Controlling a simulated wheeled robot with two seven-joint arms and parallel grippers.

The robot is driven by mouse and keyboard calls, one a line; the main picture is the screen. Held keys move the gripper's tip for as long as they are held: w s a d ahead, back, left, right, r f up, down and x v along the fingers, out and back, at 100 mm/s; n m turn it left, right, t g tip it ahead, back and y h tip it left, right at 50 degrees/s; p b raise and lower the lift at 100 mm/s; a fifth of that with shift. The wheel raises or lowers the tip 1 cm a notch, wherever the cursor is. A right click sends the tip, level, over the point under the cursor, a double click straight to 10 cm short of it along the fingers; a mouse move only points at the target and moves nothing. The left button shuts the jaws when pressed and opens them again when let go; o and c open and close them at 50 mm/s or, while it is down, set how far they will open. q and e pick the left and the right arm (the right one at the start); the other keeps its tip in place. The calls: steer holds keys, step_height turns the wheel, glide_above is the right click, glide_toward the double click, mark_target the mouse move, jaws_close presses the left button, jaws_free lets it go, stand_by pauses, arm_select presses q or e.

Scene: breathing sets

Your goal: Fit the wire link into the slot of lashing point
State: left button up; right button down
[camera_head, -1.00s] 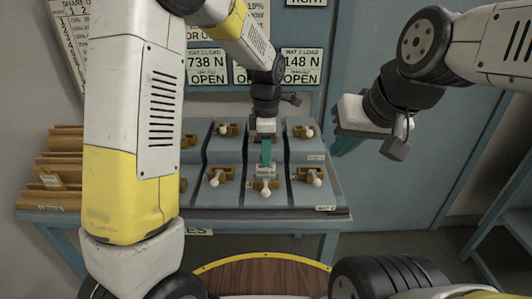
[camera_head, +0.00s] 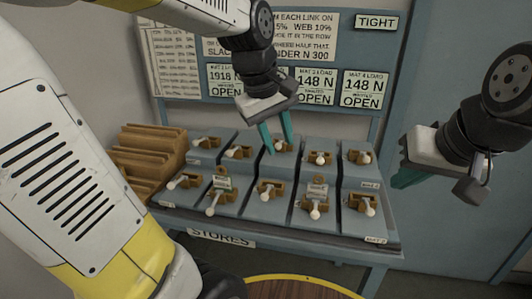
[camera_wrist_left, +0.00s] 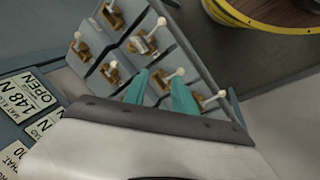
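The lashing points are brown brackets with white-knobbed levers, in two rows on a blue-grey stepped bench. One front-row lashing point (camera_head: 316,202) has a small pale labelled piece (camera_head: 317,189) at it; another labelled piece (camera_head: 222,183) sits further left. I cannot tell for sure which is the wire link. My left gripper (camera_head: 279,140) is open above the back row, its two teal fingers apart with nothing visible between them. It also shows in the left wrist view (camera_wrist_left: 160,88), over the brackets. My right gripper (camera_head: 402,179) hangs right of the bench; its finger gap is hidden.
A brown stepped rack (camera_head: 148,155) stands at the bench's left end. Load signs (camera_head: 314,85) hang behind, several reading OPEN. A round wooden top with a yellow rim (camera_head: 300,285) is in front. The blue-grey door (camera_head: 455,70) is at the right.

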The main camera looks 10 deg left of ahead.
arm_select(q)
steer(key=s+a+m+t, duration=0.2)
steer(key=s+a+m, duration=0.2)
steer(key=s+m, duration=0.4)
steer(key=shift+s+f+t, duration=0.25)
steer(key=shift+s+t, duration=0.15)
steer(key=shift+s, duration=0.05)
